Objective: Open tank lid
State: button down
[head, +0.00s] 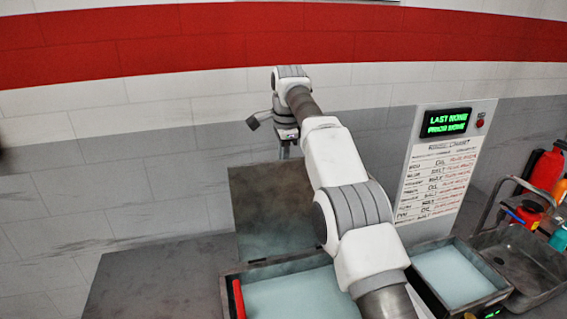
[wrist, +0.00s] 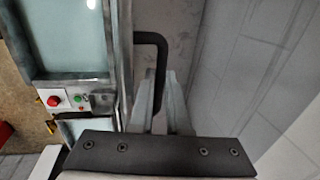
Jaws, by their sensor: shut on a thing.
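The tank lid (head: 270,200) is a dark brownish plate standing about upright at the back edge of the left tank (head: 232,275), which is open and shows pale blue liquid. In the wrist view, the lid's black bar handle (wrist: 150,38) runs down to my gripper (wrist: 166,105), whose two grey fingers are shut on its lower part. In the head view, my arm reaches over the tank, and my gripper (head: 288,145) is at the lid's top edge; its fingertips are hard to make out there. The lid's right part is hidden behind my arm.
A second open tank (head: 498,290) of pale liquid is at the right, beside a metal sink (head: 535,265). A sign panel (head: 437,178) stands behind them. Red bottles (head: 547,170) are at far right. A tiled wall (head: 130,170) is close behind the lid.

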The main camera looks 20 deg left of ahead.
jog(key=shift+r, duration=0.2)
jog(key=c, duration=1)
grip_release()
jog(key=shift+o, duration=0.6)
jog(key=shift+f, duration=0.1)
jog(key=shift+s+d, duration=0.1)
jog(key=shift+s, duration=0.05)
